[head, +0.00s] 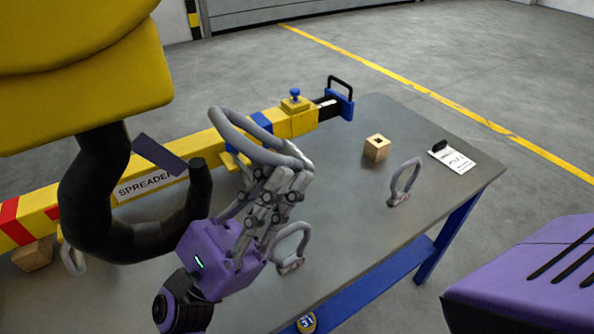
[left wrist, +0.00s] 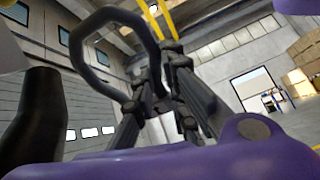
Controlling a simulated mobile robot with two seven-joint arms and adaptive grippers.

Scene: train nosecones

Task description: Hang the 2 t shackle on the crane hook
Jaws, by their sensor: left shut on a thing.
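The crane hook (head: 95,215) is black and hangs below a yellow block (head: 85,75) at the left of the head view. Its tip points up, and a dark purple plate (head: 158,155) slants across its mouth. My left gripper (head: 290,178) is shut on a grey shackle (head: 222,128), right of the hook tip. The shackle's bow reaches left and up from the fingers and appears apart from the hook. In the left wrist view the shackle (left wrist: 151,50) rises above the fingers, with the hook (left wrist: 35,125) at left. No load marking is readable on it.
Two more grey shackles stand on the table, at right (head: 413,178) and near my left gripper (head: 304,240). A wooden block (head: 376,149) and a white card (head: 455,160) lie on the table (head: 345,205). A yellow spreader beam (head: 95,195) runs behind the hook.

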